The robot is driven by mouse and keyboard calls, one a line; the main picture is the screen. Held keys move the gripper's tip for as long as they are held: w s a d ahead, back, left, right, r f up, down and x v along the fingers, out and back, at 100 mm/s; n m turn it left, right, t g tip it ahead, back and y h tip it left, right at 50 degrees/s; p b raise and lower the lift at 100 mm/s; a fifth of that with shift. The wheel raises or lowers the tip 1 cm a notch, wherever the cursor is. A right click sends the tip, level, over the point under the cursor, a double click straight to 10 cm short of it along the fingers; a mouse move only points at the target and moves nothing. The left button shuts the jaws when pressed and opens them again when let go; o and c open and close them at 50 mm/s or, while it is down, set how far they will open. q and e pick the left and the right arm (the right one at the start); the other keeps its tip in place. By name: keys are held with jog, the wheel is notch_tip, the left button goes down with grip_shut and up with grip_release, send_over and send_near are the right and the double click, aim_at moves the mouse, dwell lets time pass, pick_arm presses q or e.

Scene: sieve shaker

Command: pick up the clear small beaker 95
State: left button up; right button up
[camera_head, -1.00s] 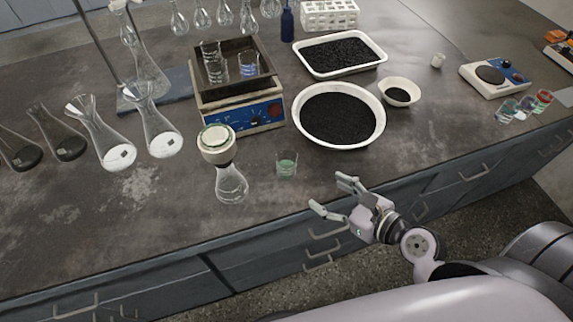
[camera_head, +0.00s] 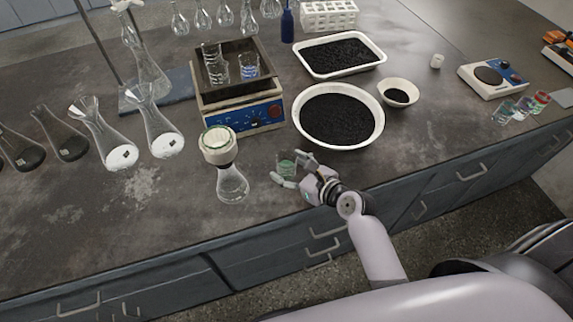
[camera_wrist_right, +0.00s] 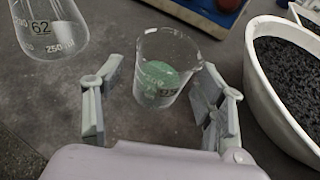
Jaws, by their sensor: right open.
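The clear small beaker (camera_head: 284,164) stands upright on the dark bench, with green contents at its bottom. My right gripper (camera_head: 291,171) is at the beaker. In the right wrist view its open fingers (camera_wrist_right: 152,105) lie to either side of the beaker's near part, with a gap visible on the left. The right finger looks close to the glass; I cannot tell whether it touches. My left gripper is out of view.
A flask with a pale cap (camera_head: 231,183) stands just left of the beaker; it is labelled 62 in the wrist view (camera_wrist_right: 50,28). A white bowl of black granules (camera_head: 378,135) stands to the right. The bench front is clear.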

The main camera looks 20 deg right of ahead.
jog(key=x, duration=0.2)
jog(key=shift+w+a+f, duration=0.1)
jog(key=shift+w+f, duration=0.05)
jog(key=shift+w, duration=0.2)
jog(key=shift+s, duration=0.1)
jog(key=shift+c, duration=0.5)
jog(key=c, duration=1.2)
